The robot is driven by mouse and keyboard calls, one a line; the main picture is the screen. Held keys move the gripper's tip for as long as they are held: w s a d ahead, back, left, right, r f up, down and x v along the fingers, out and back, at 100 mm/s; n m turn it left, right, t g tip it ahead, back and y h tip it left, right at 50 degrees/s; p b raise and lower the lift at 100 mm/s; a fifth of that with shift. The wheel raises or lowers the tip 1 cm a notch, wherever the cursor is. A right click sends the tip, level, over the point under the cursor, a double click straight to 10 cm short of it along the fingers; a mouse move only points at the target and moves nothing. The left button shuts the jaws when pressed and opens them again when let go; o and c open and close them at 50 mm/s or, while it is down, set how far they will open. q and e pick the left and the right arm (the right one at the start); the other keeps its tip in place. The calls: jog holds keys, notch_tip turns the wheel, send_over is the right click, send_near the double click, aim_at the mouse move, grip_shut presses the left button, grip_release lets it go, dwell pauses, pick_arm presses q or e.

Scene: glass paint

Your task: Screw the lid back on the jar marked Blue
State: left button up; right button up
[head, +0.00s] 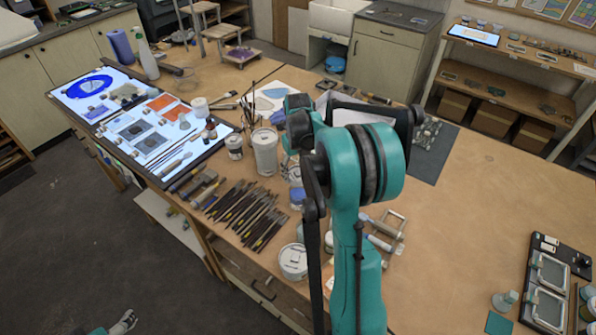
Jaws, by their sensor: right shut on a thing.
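Several pale jars and tins stand in the middle of the bench: a tall white jar (265,152), a smaller jar (234,147) to its left, and a round lidded tin (293,262) nearer the front edge. More jars, one with a blue patch (298,194), are partly hidden behind my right arm. I cannot read any label, so I cannot tell which jar is marked Blue. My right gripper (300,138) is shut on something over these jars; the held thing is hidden. My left gripper (123,323) is low at the bottom left, over the floor, away from the bench.
A row of brushes and tools (243,213) lies left of the round tin. A lit light table (185,165) with glass pieces fills the bench's left end. A frame-like tool (388,228) lies right of my arm.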

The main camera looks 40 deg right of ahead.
jog(key=shift+s+a+r+n, duration=0.1)
jog(key=shift+s+a+n, duration=0.1)
jog(key=shift+n, duration=1.4)
jog(key=n, duration=0.3)
jog(key=shift+w+d+f, duration=0.15)
jog(key=shift+f, duration=0.2)
jog(key=shift+f+n, duration=0.1)
jog(key=shift+n, duration=0.8)
jog(key=n, duration=0.3)
jog(key=shift+p, duration=0.4)
jog(key=n, duration=0.5)
jog(key=shift+f+p, duration=0.3)
jog(key=n, duration=0.3)
jog(key=shift+f+n, duration=0.1)
jog(key=shift+n, duration=0.3)
notch_tip(320, 180, down, 2)
jog(key=shift+n+b, duration=0.3)
jog(key=shift+b, duration=0.4)
jog(key=shift+f+b, duration=0.55)
jog(key=shift+f, duration=0.15)
jog(key=shift+b, duration=0.3)
jog(key=shift+f+b, duration=0.85)
jog(key=shift+f, duration=0.05)
